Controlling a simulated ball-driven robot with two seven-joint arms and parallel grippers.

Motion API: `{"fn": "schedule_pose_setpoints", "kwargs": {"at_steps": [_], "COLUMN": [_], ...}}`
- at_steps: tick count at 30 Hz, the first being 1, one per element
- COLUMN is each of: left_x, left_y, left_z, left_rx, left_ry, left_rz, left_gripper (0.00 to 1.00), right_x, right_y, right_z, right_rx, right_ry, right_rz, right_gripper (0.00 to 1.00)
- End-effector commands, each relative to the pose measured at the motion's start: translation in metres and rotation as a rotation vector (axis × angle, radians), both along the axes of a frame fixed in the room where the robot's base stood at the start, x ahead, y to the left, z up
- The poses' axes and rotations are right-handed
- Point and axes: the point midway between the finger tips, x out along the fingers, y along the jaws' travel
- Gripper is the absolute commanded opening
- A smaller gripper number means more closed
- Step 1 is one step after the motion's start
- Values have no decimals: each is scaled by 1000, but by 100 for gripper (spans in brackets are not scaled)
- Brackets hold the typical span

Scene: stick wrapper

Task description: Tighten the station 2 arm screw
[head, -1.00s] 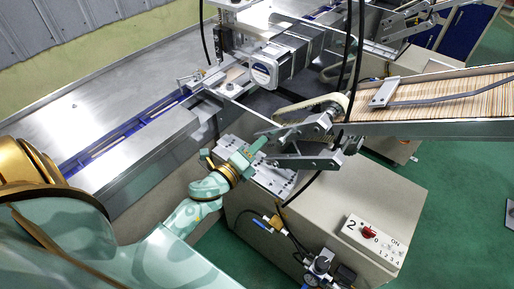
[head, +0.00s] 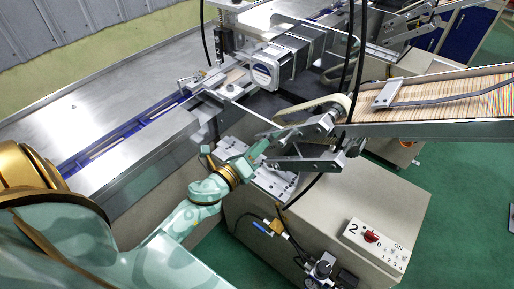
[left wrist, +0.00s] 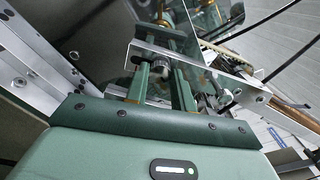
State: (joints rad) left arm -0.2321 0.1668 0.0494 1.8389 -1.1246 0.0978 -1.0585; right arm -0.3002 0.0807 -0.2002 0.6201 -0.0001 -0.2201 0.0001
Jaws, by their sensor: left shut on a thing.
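The station 2 arm (head: 305,162) is a grey metal plate assembly at the lower end of the stick chute, above the machine cabinet. My left gripper (head: 262,147) reaches in from the lower left and meets this assembly. In the left wrist view, the two green fingers of my left gripper (left wrist: 161,72) are closed on a small, round metal screw head (left wrist: 159,67) beside a bright metal plate (left wrist: 190,62). The screw itself is hidden in the head view by my gripper and the bracket. My right gripper is in neither view.
The station 2 cabinet (head: 310,215) carries a control panel (head: 377,245) with a red knob. The stick chute (head: 440,100) rises to the right. Black cables (head: 352,70) hang close to the arm. A blue conveyor track (head: 125,135) runs at left.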

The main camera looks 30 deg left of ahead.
Motion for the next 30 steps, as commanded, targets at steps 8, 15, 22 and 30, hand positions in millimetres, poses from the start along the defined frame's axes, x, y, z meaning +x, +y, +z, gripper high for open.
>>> {"fn": "schedule_pose_setpoints", "kwargs": {"at_steps": [8, 15, 22, 30], "left_x": [-1, -2, -39, -113], "left_y": [-1, 0, 3, 9], "left_z": [-2, -2, -5, -6], "left_rx": [-2, -2, -5, -4], "left_ry": [4, 2, 6, 10], "left_rz": [-2, -1, 1, 3], "left_gripper": [46, 46, 46, 46], "right_x": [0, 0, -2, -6], "right_y": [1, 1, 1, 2], "right_z": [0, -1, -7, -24], "right_rx": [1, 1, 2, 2], "right_ry": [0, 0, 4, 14], "right_rz": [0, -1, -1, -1], "right_gripper": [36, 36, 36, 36]}}
